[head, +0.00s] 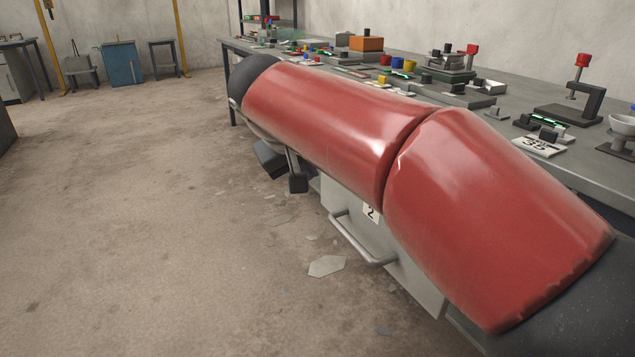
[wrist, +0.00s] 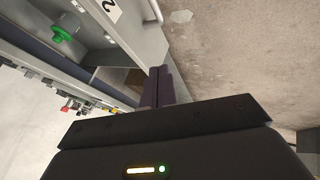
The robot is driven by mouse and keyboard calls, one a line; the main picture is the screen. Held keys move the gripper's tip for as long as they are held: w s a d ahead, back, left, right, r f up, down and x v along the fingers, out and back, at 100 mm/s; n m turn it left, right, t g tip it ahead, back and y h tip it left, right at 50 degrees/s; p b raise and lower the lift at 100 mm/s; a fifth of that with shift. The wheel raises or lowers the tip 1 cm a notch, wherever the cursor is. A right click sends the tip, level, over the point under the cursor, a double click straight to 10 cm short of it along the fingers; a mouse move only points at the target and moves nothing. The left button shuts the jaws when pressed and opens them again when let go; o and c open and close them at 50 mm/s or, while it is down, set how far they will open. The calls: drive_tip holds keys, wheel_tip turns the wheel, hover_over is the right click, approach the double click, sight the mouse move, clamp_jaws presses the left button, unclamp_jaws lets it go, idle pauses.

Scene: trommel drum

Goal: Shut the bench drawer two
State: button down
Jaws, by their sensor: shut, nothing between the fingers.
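Drawer two (head: 410,280) is a grey drawer under the bench, with a "2" label (head: 370,212) and a bar handle (head: 358,240) on its front. It appears pulled out. In the wrist view, its label (wrist: 109,8) and handle (wrist: 154,10) are at the top. My gripper (head: 284,170) is dark, shut and empty, beyond the drawer's far end in the head view. Its fingers (wrist: 157,88) point towards the drawer's lower corner in the wrist view. I cannot tell whether they touch it. My red arm hides much of the drawer in the head view.
A green item (wrist: 65,34) shows beside the drawer front, apparently inside. The bench top (head: 480,125) carries several fixtures and coloured blocks. The floor (head: 160,220) left of the bench is clear except for flat debris (head: 326,266). A blue cabinet (head: 122,64) stands far back.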

drive_tip(key=b, duration=0.1)
approach(343, 193)
wheel_tip(343, 193, down, 4)
drive_tip(key=a, duration=0.3)
drive_tip(key=w+d, duration=0.2)
drive_tip(key=shift+d+r, duration=0.15)
drive_tip(key=shift+d, duration=0.15)
drive_tip(key=shift+w+d, duration=0.4)
drive_tip(key=shift+d, duration=0.15)
drive_tip(key=w+d+p, duration=0.4)
drive_tip(key=w+d, duration=0.3)
drive_tip(key=d, duration=0.3)
drive_tip(key=w+d+p, duration=0.4)
drive_tip(key=w+d, duration=0.3)
drive_tip(key=d, duration=0.4)
drive_tip(key=shift+w+d, duration=0.25)
drive_tip(key=shift+d, duration=0.05)
